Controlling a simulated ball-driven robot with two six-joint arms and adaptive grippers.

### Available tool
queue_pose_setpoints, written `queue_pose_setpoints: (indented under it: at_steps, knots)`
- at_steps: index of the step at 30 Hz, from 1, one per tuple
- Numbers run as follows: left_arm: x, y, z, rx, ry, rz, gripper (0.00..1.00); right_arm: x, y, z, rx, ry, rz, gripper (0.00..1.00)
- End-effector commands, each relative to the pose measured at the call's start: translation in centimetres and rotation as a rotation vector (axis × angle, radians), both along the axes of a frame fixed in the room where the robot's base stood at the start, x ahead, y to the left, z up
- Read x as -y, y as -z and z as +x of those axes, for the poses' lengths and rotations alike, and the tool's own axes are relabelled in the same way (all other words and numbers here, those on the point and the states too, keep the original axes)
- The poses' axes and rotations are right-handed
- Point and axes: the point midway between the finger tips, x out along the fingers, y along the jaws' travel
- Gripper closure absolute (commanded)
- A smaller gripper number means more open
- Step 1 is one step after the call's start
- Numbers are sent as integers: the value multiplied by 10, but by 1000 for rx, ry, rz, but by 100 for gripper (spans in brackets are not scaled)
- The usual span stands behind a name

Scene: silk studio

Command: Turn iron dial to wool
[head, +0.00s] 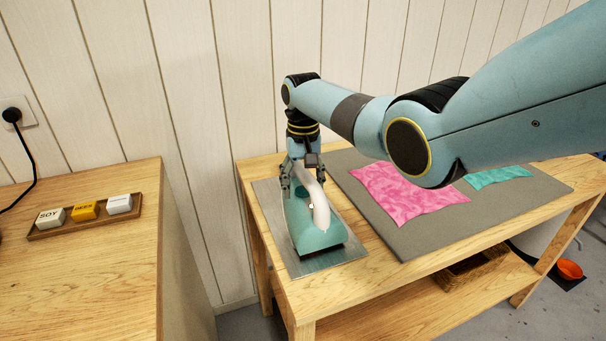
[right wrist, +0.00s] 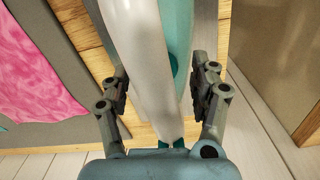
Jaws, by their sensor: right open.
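The iron (head: 318,235) has a teal body and a white handle (head: 317,200). It rests flat on a metal plate (head: 335,262) at the left end of the wooden table. My right gripper (head: 302,178) is over the rear of the iron, pointing down. In the right wrist view, its open fingers (right wrist: 163,80) stand on either side of the white handle (right wrist: 145,50), with gaps beside it. A dark teal round part (right wrist: 174,65), possibly the dial, shows partly beside the handle. Its setting cannot be read. My left gripper is not in view.
A grey mat (head: 420,235) with pink cloth (head: 405,195) and teal cloth (head: 497,177) lies right of the iron. A basket (head: 475,270) is on the lower shelf. A tray (head: 90,222) of labelled blocks sits on the left cabinet. The wall is close behind.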

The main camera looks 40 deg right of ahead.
Motion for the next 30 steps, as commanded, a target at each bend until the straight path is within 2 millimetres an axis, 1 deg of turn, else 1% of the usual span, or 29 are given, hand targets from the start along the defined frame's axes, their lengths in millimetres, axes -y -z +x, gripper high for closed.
queue_pose_setpoints:
  at_steps: [2,5,12,16,18,21,30]
  knots:
    - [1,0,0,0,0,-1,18,0,-8,1,2,0,-1,38]
    - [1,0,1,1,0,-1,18,0,-25,1,4,-1,-2,38]
    - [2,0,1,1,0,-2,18,1,-80,1,5,1,-1,38]
    - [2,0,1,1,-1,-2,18,0,-102,1,3,0,0,38]
    - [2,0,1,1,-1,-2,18,0,-110,1,1,0,1,38]
    - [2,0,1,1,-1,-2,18,0,-116,1,1,0,1,38]
    - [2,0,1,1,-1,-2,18,0,-118,0,0,0,0,38]
